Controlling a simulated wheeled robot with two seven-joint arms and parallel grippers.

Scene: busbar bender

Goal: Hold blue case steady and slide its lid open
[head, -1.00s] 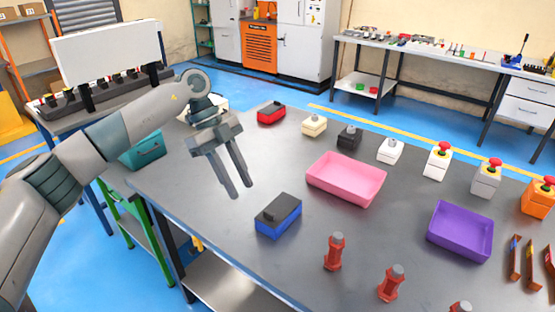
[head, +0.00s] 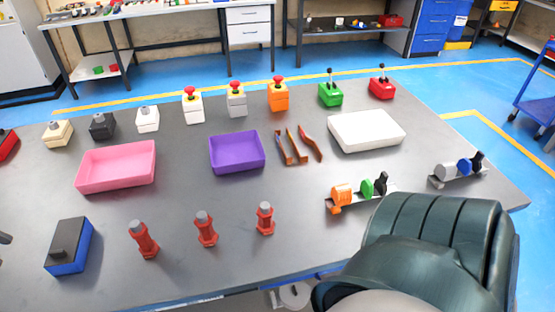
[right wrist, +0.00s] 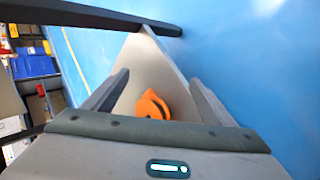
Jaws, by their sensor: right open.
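My right gripper (right wrist: 158,77) is open and empty in the right wrist view, far from the case. My right arm fills the lower right of the head view.
Red posts (head: 205,229) stand right of the case. A pink tray (head: 117,184) and a purple tray (head: 237,167) lie behind. A white tray (head: 366,131) and a rack with orange and green pieces (head: 343,196) are farther right. Bare table surrounds the case.

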